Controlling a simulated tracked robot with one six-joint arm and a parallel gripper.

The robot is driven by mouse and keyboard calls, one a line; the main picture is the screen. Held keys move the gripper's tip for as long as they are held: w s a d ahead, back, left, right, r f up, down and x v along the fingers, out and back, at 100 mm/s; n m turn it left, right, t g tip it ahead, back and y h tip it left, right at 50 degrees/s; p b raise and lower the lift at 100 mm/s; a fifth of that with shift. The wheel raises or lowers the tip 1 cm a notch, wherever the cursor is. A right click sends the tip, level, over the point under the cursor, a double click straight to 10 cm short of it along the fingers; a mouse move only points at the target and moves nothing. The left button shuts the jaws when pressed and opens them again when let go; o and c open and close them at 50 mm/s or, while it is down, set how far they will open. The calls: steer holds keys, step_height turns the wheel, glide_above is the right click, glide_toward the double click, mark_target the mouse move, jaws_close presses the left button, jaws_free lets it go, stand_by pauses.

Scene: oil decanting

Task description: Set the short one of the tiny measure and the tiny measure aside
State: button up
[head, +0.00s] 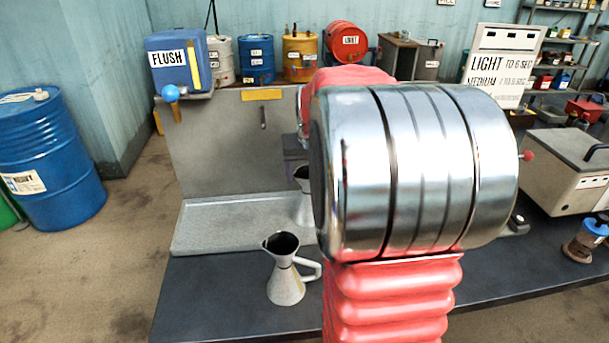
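A small pale grey conical measure (284,283) with a pouring lip, dark inside and a side handle stands upright on the dark bench top, left of my arm. A second pale vessel (303,178), probably the other measure, stands farther back by the grey tray (213,226). My arm covers most of it, so its full height and shape cannot be told. My gripper is hidden behind my large red and chrome arm, which fills the middle of the view. Whether it holds anything does not show.
A blue FLUSH tank (180,77) with a blue-knobbed tap sits above the tray's left end. A sign board (503,65) and a grey lidded box (563,170) stand at the right. Bench left of the front measure (205,295) is clear. A blue drum (48,160) stands far left.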

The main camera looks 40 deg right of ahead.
steer(key=shift+r, duration=0.1)
steer(key=v, duration=1.2)
steer(key=shift+d, duration=0.1)
stand_by(0.5)
steer(key=s+a+f+n+t+y, duration=0.1)
steer(key=s+a+n, duration=0.1)
steer(key=a, duration=0.6)
steer(key=s+a+f+n, duration=0.1)
steer(key=s+a, duration=0.1)
steer(key=a, duration=0.7)
steer(key=s+a+f+n, duration=0.2)
steer(key=s+a+f, duration=0.1)
steer(key=a, duration=0.3)
steer(key=s+a+f+n+y, duration=0.1)
steer(key=s+a+f, duration=0.2)
steer(key=s+a, duration=0.3)
steer(key=shift+s+a+f+n+t+y, duration=0.2)
steer(key=shift+a+f+n+t+y, duration=0.15)
steer(key=shift+a, duration=0.4)
